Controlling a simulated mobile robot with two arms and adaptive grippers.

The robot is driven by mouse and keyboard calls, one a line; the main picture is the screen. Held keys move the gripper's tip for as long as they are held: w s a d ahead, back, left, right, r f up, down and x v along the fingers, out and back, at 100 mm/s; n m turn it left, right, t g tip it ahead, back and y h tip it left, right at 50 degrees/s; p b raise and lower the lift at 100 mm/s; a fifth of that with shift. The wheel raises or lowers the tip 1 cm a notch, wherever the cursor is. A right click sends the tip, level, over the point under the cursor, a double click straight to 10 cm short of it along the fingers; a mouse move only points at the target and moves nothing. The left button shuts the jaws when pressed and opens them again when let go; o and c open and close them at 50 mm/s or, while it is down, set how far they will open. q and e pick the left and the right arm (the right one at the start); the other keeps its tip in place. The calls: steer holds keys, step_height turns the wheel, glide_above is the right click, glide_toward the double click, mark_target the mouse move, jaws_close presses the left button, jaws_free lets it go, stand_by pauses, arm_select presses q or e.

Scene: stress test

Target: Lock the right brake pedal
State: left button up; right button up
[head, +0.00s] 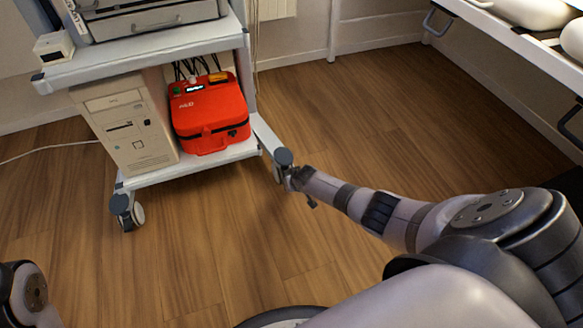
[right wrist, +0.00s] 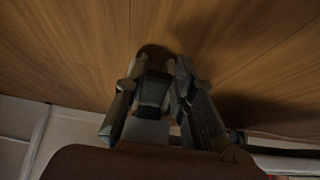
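The cart's right caster (head: 283,160) has a dark grey cap, probably its brake pedal, at the lower right corner of the cart. My right gripper (head: 302,186) is low, right beside this caster and overlapping it in the head view. In the right wrist view the two fingers of my right gripper (right wrist: 160,68) stand apart, with a grey and black part (right wrist: 152,90), likely of the caster, between or just beyond them. I cannot tell whether they touch it. Whether the pedal is up or down is not clear. My left gripper is out of view.
The cart (head: 200,158) carries a beige computer tower (head: 128,128) and a red case (head: 210,115) on its lower shelf. Its left caster (head: 125,210) stands at the front left. The wooden floor in front is clear. A bed or bench (head: 510,40) is at the right.

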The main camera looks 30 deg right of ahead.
steer(key=o, duration=0.4)
steer(key=shift+r, duration=0.1)
steer(key=shift+v, duration=5.95)
steer(key=shift+a, duration=0.1)
